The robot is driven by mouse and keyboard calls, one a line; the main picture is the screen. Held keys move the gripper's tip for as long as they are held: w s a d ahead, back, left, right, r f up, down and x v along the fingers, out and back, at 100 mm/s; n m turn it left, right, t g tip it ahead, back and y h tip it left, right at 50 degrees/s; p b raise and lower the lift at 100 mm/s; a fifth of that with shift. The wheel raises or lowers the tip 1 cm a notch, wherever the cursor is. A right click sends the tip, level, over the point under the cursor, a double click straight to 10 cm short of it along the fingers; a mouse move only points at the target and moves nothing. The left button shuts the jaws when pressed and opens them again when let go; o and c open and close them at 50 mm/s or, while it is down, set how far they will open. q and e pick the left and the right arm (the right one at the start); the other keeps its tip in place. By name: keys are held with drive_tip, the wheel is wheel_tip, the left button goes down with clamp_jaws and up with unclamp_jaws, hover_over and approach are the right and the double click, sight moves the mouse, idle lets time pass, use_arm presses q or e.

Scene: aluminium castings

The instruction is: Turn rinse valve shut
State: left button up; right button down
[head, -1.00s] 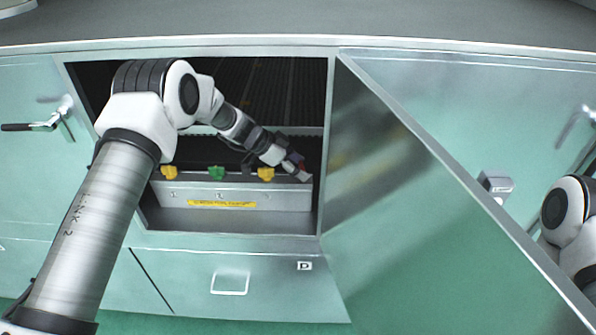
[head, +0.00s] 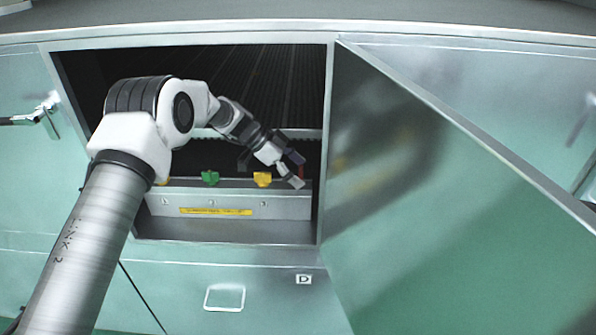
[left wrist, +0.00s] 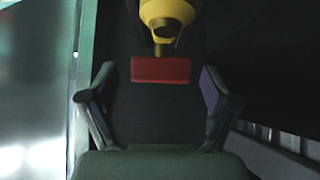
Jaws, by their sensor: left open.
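My left gripper (head: 297,170) is open and empty inside the cabinet, above the right end of the metal valve panel (head: 290,206). A small red part (head: 301,172) shows at its fingertips. In the left wrist view, a red block-shaped part (left wrist: 160,70), likely a valve handle, lies between the two spread fingertips, with gaps on both sides. A yellow rounded body (left wrist: 165,20) is just beyond it. On the panel stand a yellow knob (head: 262,179) and a green knob (head: 210,178). Another yellow knob is mostly hidden by my arm. My right gripper is out of view.
The opened cabinet door (head: 400,200) stands to the right of the opening. A drawer front with a handle (head: 224,297) lies below. A yellow label (head: 215,212) is on the panel. The cabinet's side wall is close to the gripper's right.

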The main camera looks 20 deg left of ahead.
use_arm(q)
drive_tip(key=v, duration=1.2)
drive_tip(key=shift+a, duration=0.1)
